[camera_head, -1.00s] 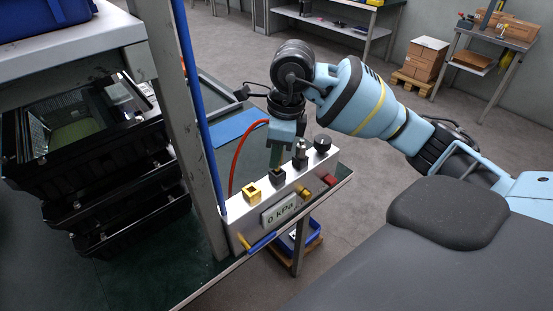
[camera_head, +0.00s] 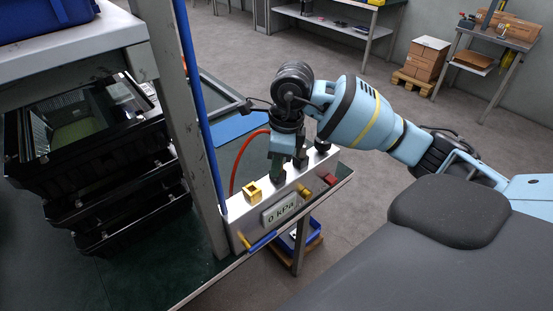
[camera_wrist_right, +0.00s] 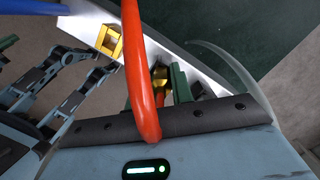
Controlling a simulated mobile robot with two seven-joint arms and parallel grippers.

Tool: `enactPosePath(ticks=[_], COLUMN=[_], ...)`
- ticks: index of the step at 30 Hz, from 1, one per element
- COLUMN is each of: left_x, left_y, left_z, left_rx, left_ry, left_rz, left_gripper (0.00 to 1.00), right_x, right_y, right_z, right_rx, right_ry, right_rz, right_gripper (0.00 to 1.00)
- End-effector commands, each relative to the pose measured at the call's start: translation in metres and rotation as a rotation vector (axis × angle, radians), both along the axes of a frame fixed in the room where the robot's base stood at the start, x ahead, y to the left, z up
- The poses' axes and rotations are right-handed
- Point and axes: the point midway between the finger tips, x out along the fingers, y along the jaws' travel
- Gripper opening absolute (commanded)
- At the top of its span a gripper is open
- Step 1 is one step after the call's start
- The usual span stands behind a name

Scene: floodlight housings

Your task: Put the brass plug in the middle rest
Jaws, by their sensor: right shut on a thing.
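My right gripper (camera_head: 279,172) points down at the top of the metal block (camera_head: 243,212), just right of a hollow yellow square holder (camera_head: 252,192). In the right wrist view its green-padded fingers (camera_wrist_right: 170,82) are shut on the brass plug (camera_wrist_right: 159,76), partly behind a red hose. The gripper hides the black middle rest in the head view, so I cannot tell whether the plug is inside it or above it.
The red hose (camera_head: 237,160) arches behind the block. A black knob (camera_head: 322,146) stands at the block's right end, and brass and red fittings (camera_head: 328,179) stick out in front. A grey post (camera_head: 185,125) and blue rod rise close by at left, beside stacked black crates (camera_head: 75,165).

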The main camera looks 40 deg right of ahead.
Motion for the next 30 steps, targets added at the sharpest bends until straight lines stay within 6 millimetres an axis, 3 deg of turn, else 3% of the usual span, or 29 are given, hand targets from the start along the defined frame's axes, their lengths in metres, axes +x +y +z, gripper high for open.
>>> enactPosePath(ticks=[12,13,17,30], left_x=[0.004,0.004,0.004,0.001], left_y=[0.000,0.000,0.000,0.000], left_z=[-0.001,-0.001,-0.002,-0.004], left_rx=[-0.001,-0.001,0.000,-0.001], left_ry=[-0.007,-0.007,-0.006,0.001], left_rz=[0.000,0.000,0.000,-0.001], left_gripper=[0.00,0.00,0.00,0.00], right_x=[-0.002,-0.002,-0.002,-0.003], right_y=[0.000,0.001,0.001,0.003], right_z=[-0.015,-0.015,-0.016,-0.017], right_rx=[-0.002,-0.002,0.000,0.004], right_ry=[0.011,0.013,0.016,0.021], right_rz=[0.000,0.000,0.000,0.005], right_gripper=[0.00,0.27,0.44,0.45])
